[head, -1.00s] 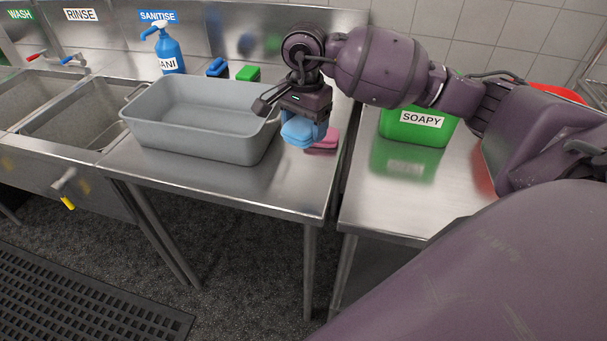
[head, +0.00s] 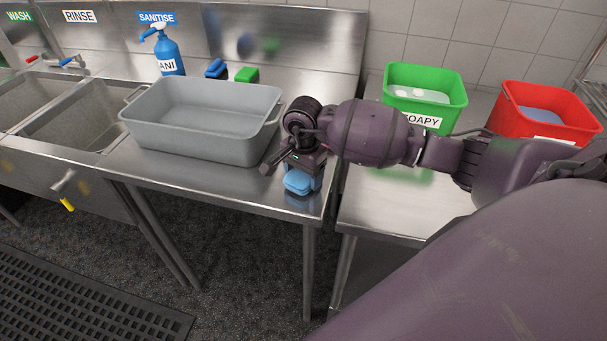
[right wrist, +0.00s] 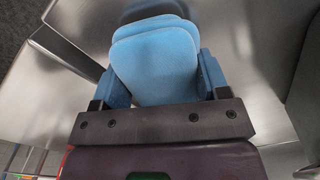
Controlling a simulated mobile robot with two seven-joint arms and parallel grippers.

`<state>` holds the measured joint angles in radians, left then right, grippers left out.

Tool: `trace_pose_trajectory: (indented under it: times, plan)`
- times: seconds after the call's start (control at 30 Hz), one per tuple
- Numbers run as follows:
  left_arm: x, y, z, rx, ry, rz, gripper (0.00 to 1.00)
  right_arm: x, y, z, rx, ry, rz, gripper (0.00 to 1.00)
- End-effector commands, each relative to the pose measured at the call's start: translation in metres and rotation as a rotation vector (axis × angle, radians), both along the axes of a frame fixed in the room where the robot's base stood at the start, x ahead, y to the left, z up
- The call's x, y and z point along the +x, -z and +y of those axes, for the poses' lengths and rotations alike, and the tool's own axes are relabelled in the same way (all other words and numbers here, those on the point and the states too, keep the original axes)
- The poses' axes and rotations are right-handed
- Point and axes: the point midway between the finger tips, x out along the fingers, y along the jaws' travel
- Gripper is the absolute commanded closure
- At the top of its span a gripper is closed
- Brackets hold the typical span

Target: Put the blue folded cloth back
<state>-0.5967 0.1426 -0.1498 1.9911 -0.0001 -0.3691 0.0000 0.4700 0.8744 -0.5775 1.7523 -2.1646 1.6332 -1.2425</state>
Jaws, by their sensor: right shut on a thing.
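The blue folded cloth (head: 298,182) is between the fingers of my right gripper (head: 302,178), at the front right part of the steel counter (head: 225,188). In the right wrist view the cloth (right wrist: 158,62) shows as stacked light blue layers, with the blue fingers of the right gripper (right wrist: 160,84) against its two sides. A darker blue patch shows beyond it on the steel. I cannot tell whether the cloth touches the counter. My left gripper is in neither view.
A grey tub (head: 205,150) stands left of my gripper. Behind it are a blue sanitiser bottle (head: 168,55), a blue brush (head: 216,68) and a green one (head: 247,74). A green soapy bucket (head: 424,92) and a red bucket (head: 548,112) stand right, beyond the counter gap.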

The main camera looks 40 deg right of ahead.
Motion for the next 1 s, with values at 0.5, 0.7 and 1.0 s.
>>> trace_pose_trajectory:
  times: [0.5,0.7,1.0]
  plan:
    - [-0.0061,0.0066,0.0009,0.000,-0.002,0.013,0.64,0.0001,0.0083,0.0000,-0.001,-0.001,-0.001,0.26]
    - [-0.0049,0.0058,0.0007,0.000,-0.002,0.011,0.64,0.0001,0.0078,0.0000,-0.001,0.000,-0.001,0.06]
    - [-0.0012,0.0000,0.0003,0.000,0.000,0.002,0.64,0.0001,0.0039,0.0003,0.002,0.000,-0.002,0.06]
